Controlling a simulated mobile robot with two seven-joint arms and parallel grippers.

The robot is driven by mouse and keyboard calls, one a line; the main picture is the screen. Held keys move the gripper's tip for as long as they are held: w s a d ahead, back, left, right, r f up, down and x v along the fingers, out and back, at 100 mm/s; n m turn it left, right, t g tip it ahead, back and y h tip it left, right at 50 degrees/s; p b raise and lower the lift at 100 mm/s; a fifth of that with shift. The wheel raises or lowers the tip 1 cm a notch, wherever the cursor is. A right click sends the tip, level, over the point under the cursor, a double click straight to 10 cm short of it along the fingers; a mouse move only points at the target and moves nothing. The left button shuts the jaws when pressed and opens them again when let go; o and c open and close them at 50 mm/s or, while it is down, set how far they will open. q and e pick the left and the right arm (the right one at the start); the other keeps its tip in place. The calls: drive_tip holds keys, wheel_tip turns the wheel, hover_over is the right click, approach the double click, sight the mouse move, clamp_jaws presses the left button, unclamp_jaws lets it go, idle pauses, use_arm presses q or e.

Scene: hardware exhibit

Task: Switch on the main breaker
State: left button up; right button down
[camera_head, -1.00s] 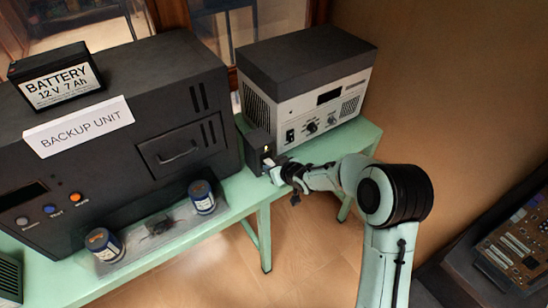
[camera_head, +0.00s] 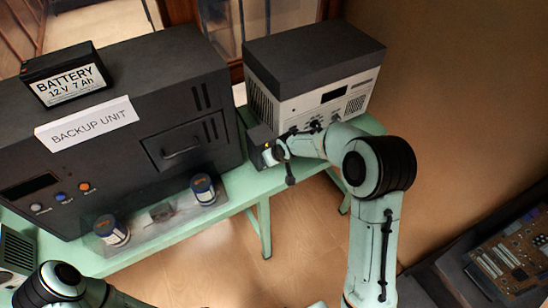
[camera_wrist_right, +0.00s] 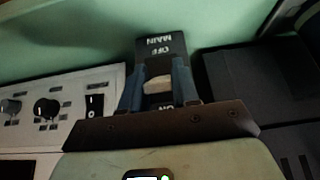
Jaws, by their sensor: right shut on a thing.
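The main breaker (camera_head: 257,138) is a small dark box on the green table, between the backup unit and the grey-white device. In the right wrist view its black face (camera_wrist_right: 160,46) reads MAIN and OFF, upside down, with ON partly hidden near my gripper. My right gripper (camera_head: 269,156) is at the breaker's front. In the wrist view its two dark fingers (camera_wrist_right: 159,78) are closed around the pale breaker lever (camera_wrist_right: 157,85). The lever's exact position is hard to tell. Part of my left arm shows at the lower left of the head view; its gripper is out of view.
The black backup unit (camera_head: 110,110) stands left of the breaker, with a battery (camera_head: 66,75) on top. The grey-white device (camera_head: 318,95) stands right. Two small cans (camera_head: 203,190) sit at the table's front. A circuit board (camera_head: 505,255) lies lower right.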

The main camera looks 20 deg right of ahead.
drive_tip(key=shift+w, duration=0.1)
drive_tip(key=c, duration=0.9)
unclamp_jaws()
use_arm(q)
drive_tip(key=shift+s+f+b, duration=0.55)
drive_tip(key=shift+s+f, duration=0.1)
drive_tip(key=shift+f, duration=0.15)
use_arm(e)
drive_tip(key=v, duration=1.3)
drive_tip(key=shift+a+r, duration=0.1)
drive_tip(key=shift+r, duration=0.1)
drive_tip(key=shift+f, duration=0.1)
